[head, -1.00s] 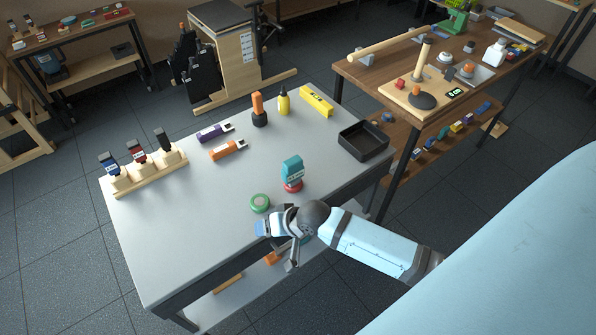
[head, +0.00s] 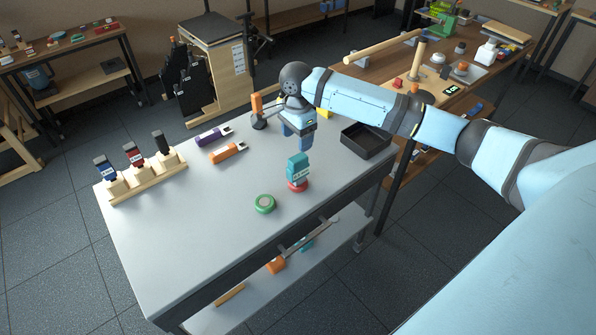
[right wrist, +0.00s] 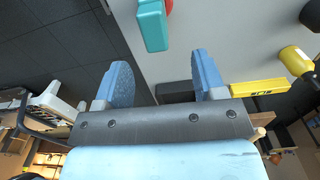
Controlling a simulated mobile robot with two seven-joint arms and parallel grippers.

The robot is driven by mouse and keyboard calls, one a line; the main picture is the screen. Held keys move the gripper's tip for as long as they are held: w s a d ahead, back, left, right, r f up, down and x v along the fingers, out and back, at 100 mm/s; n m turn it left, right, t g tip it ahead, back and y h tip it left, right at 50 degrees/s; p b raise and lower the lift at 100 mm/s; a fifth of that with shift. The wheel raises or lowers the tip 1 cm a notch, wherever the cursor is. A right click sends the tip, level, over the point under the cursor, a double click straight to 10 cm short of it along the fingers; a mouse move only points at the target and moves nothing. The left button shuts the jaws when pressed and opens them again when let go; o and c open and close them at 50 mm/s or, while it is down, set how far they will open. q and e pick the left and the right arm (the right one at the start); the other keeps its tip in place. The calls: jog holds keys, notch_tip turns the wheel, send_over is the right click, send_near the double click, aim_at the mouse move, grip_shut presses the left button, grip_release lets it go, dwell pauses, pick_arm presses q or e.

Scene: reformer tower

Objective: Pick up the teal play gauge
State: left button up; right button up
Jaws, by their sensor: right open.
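The teal play gauge (head: 298,167) stands upright on a red round base (head: 297,185) near the right part of the grey table. It also shows at the top of the right wrist view (right wrist: 154,26), just beyond the fingertips. My right gripper (head: 298,135) is above the table, behind and above the gauge in the head view, with its fingers pointing down. In the right wrist view its two blue fingers (right wrist: 158,82) are apart with nothing between them. The gauge is outside the fingers. My left gripper is not in view.
A green ring (head: 264,204) lies left of the gauge. A black tray (head: 367,141) is at the table's right edge. Orange (head: 228,153) and purple (head: 213,136) gauges lie farther back. A wooden rack (head: 147,181) holds several gauges at left. The table's front left is clear.

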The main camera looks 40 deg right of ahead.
aim_at(298, 157)
notch_tip(298, 157, down, 5)
jog(key=shift+r, duration=0.1)
jog(key=shift+s+a+f, duration=0.1)
jog(key=shift+s+f, duration=0.1)
jog(key=shift+f, duration=1.15)
jog(key=shift+s+f, duration=0.2)
jog(key=shift+f, duration=1.1)
jog(key=c, duration=1.1)
jog(key=shift+o, duration=0.2)
jog(key=shift+r, duration=0.1)
